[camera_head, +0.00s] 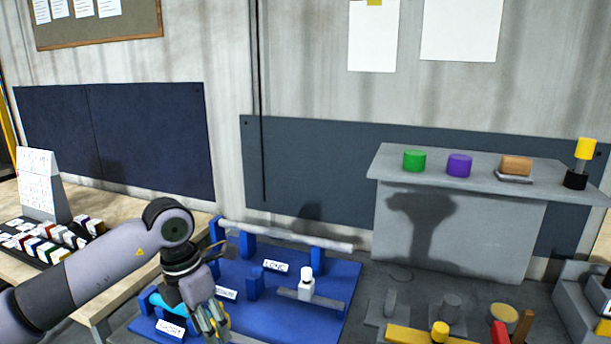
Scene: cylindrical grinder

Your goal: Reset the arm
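My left arm (110,255) comes in from the left and bends down at its elbow. My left gripper (217,325) points down at the near-left part of the blue fixture board (335,285). Its grey fingers overlap a yellow part and are cut close to the bottom edge, so I cannot tell whether they are apart or closed on something. A cyan cylinder (157,303) shows just left of the gripper, partly hidden by it. My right gripper is not in view.
A grey bar (290,237) lies across blue supports at the board's back. A card rack (45,240) stands on the left wooden table.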

